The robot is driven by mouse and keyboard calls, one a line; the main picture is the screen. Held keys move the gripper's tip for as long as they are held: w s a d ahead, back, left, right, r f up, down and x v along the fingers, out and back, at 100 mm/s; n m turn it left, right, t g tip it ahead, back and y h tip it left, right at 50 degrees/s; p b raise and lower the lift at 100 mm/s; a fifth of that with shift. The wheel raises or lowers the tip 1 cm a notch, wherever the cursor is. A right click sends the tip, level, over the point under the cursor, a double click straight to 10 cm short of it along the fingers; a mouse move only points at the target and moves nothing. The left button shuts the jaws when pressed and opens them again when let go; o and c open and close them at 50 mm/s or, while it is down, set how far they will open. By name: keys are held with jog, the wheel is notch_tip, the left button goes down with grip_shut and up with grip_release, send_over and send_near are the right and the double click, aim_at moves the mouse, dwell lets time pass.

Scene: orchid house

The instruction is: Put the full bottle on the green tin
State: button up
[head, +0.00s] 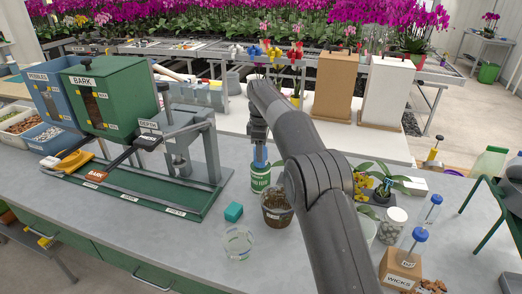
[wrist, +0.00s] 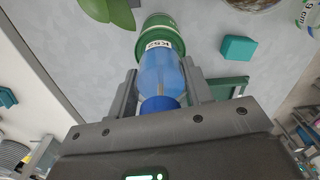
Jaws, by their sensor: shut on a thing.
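My gripper (head: 259,140) is shut on the full bottle, pointing down above the bench's middle. The bottle (wrist: 162,75) is clear with blue liquid, a blue cap and a small white label; it sits upright between the fingers in the wrist view. In the head view only a blue strip of the bottle (head: 261,154) shows below the gripper. The green tin (head: 260,181) stands on the bench directly beneath it; it also shows in the wrist view (wrist: 153,28), beyond the bottle's base. I cannot tell whether the base touches the tin's top.
The green bark press (head: 150,195) is left. Clear blue-capped bottles (head: 432,211) and a wicks block (head: 399,270) stand right.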

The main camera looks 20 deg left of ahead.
jog(key=shift+f, duration=0.15)
jog(key=o, duration=1.1)
jog(key=shift+c, duration=0.2)
notch_tip(320, 180, up, 7)
jog(key=shift+f, duration=0.1)
jog(key=shift+r, duration=0.45)
